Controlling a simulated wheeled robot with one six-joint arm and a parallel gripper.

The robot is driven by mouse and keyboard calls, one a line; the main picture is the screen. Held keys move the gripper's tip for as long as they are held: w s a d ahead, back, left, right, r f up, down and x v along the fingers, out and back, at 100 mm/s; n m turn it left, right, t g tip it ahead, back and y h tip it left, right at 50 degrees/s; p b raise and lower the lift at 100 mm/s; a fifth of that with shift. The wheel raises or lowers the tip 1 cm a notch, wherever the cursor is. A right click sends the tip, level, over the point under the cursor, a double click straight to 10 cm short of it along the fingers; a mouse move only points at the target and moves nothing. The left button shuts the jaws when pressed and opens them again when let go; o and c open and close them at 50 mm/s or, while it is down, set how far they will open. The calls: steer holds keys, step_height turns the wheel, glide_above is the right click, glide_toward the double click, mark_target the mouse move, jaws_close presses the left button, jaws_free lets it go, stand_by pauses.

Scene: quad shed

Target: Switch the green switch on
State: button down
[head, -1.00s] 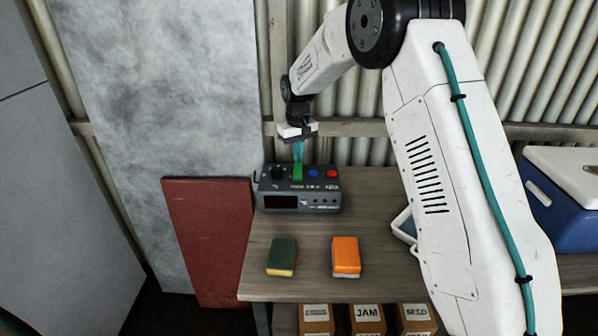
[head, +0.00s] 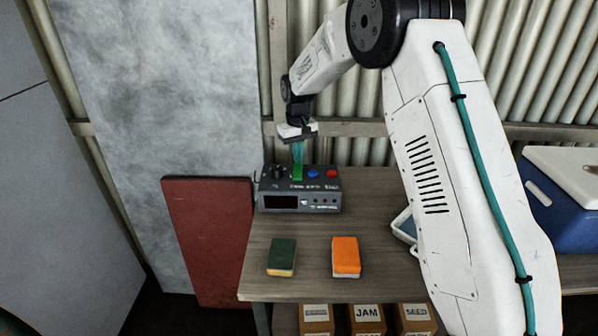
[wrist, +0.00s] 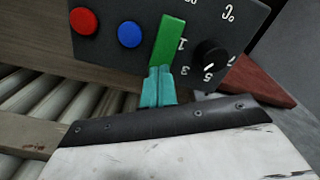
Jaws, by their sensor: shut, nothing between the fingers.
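The green switch (head: 297,172) is on the top of a dark grey control box (head: 300,190) at the back of the bench. In the wrist view the green switch (wrist: 167,40) is a long green lever beside a black knob (wrist: 210,54). My gripper (head: 298,152) points down at the box, with its teal fingers (wrist: 157,86) shut and empty. The fingertips are at the near end of the green lever in the wrist view; I cannot tell whether they touch it.
Blue (head: 313,174) and red (head: 332,173) buttons sit right of the switch. A green sponge (head: 282,257) and an orange sponge (head: 346,257) lie on the bench front. A red board (head: 207,240) leans left. A corrugated wall stands close behind.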

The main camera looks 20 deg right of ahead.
mark_target(299, 167)
steer(key=shift+f, duration=1)
stand_by(0.4)
steer(key=shift+r, duration=3.5)
steer(key=shift+s+f, duration=0.15)
steer(key=shift+s, duration=0.1)
steer(key=shift+m+g, duration=0.3)
steer(key=shift+g, duration=0.3)
steer(key=s, duration=0.1)
steer(key=s+f, duration=0.1)
steer(key=s, duration=0.2)
steer(key=shift+s+d+f, duration=0.15)
steer(key=shift+s+f, duration=0.05)
steer(key=shift+f, duration=0.1)
steer(key=s+d+r, duration=0.1)
steer(key=s+r, duration=0.3)
steer(key=s, duration=1)
steer(key=s+d+r+m+t, duration=0.1)
steer(key=s+r, duration=0.4)
steer(key=s, duration=1)
steer(key=s+d+r+t, duration=0.1)
steer(key=s+r, duration=0.3)
steer(key=s, duration=1.1)
steer(key=shift+r+m, duration=0.4)
